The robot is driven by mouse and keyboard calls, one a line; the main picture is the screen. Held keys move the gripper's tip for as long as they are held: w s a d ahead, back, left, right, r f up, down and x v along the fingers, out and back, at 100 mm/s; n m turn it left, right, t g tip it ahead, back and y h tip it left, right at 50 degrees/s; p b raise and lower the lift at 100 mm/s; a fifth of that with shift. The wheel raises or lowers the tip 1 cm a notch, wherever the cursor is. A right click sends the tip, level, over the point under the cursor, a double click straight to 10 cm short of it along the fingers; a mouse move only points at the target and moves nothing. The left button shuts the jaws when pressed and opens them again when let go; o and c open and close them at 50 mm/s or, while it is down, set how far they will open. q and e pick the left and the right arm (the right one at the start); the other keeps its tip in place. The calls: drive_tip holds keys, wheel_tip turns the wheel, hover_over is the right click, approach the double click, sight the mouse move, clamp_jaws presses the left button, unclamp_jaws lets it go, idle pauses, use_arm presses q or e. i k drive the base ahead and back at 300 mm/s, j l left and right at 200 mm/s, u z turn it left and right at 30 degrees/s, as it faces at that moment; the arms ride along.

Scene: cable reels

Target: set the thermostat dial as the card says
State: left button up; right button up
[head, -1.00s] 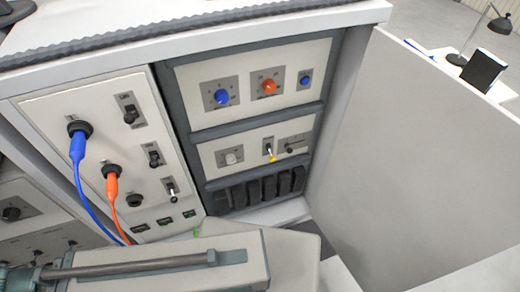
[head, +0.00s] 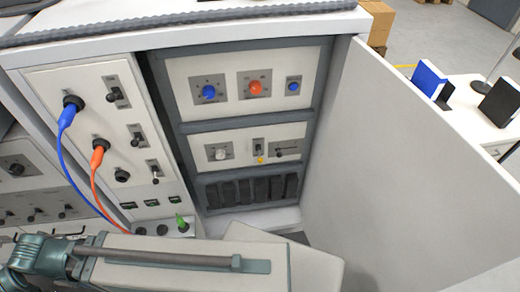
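The upper panel of the cabinet carries a blue dial (head: 209,92), an orange dial (head: 255,88) and a small blue knob (head: 293,87). The panel below has a pale grey dial (head: 220,153), a yellow-tipped switch (head: 260,158) and a slider (head: 287,153). The labels are too small to read, so I cannot tell which dial is the thermostat. I see no card that I can make out. A part of my arm crosses the bottom left, but neither gripper shows in the head view.
The left panel holds a blue plug (head: 67,115) and an orange plug (head: 98,157) with hanging cables, plus several switches. A green plug (head: 181,222) stands below. A large pale panel (head: 395,170) closes off the right side.

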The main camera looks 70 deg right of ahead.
sight(220, 154)
drive_tip(key=z, duration=2.95)
drive_tip(key=k+j, duration=0.2)
drive_tip(key=j, duration=0.15)
drive_tip(key=k+j, duration=0.2)
drive_tip(key=j, duration=0.15)
drive_tip(key=k+j, duration=0.2)
drive_tip(key=j+z, duration=0.05)
drive_tip(key=j, duration=0.1)
